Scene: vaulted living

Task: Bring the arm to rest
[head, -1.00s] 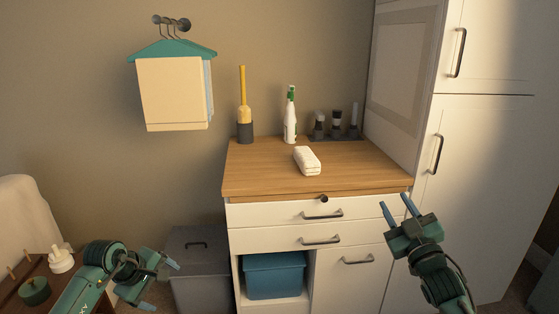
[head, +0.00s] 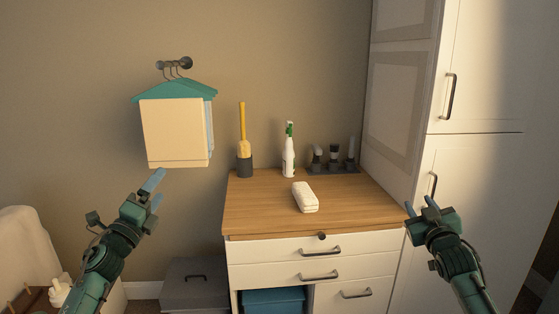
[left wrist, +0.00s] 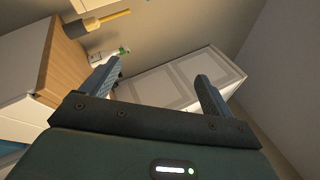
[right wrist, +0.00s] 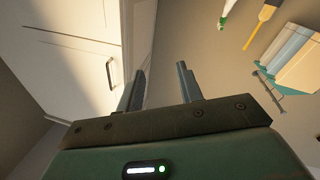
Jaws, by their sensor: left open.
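My left gripper (head: 155,188) is raised at the left in the head view, below the hanging cloths and left of the cabinet. Its fingers are apart and empty in the left wrist view (left wrist: 160,85). My right gripper (head: 420,205) is at the right in the head view, in front of the tall white cupboard. Its two fingers stand apart with nothing between them in the right wrist view (right wrist: 163,85). Neither gripper touches anything that I can see.
Cloths (head: 172,130) hang on the wall. A grey bin (head: 195,285) stands below. The tall cupboard (head: 480,60) bounds the right.

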